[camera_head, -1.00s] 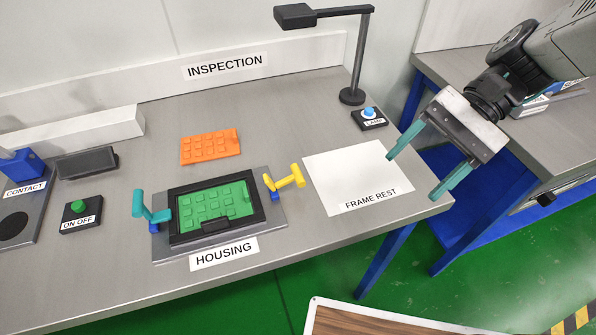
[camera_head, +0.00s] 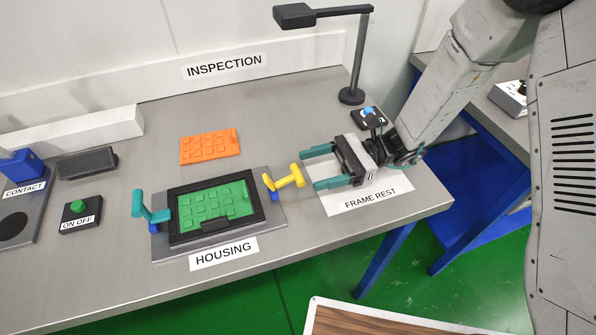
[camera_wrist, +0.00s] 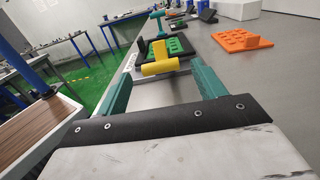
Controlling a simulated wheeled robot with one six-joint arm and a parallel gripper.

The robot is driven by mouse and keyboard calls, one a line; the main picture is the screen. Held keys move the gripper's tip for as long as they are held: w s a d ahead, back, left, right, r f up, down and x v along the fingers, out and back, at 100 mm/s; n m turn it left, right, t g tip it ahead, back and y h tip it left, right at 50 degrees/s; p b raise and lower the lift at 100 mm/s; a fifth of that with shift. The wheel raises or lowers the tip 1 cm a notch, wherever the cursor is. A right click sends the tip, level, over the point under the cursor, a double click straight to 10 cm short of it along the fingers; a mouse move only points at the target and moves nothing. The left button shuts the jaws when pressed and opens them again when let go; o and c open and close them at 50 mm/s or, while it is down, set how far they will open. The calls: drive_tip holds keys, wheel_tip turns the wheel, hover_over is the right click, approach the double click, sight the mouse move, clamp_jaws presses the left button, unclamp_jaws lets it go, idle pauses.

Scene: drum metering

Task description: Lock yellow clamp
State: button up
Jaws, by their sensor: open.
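The yellow clamp (camera_head: 288,179) is at the right edge of the housing (camera_head: 212,207), its T-shaped handle leaning out to the right. My gripper (camera_head: 311,168) is open and empty over the frame rest, just right of the yellow clamp, with its teal fingers pointing left toward it. In the wrist view the yellow clamp (camera_wrist: 160,67) shows ahead between the two teal fingers (camera_wrist: 160,92), apart from both. A teal clamp (camera_head: 150,210) stands upright at the housing's left side. The green keypad piece (camera_head: 213,203) lies inside the black frame of the housing.
An orange keypad piece (camera_head: 209,147) lies behind the housing. The white frame rest sheet (camera_head: 372,200) is partly under my gripper. A lamp (camera_head: 351,96) and its blue button (camera_head: 369,113) stand behind. The on/off button (camera_head: 78,207) is at left.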

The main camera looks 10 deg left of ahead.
sight(297, 172)
drive_tip(key=x, duration=0.5)
drive_tip(key=shift+d, duration=0.1)
drive_tip(key=shift+c, duration=0.3)
drive_tip(key=c, duration=0.9)
drive_tip(key=shift+c, duration=0.2)
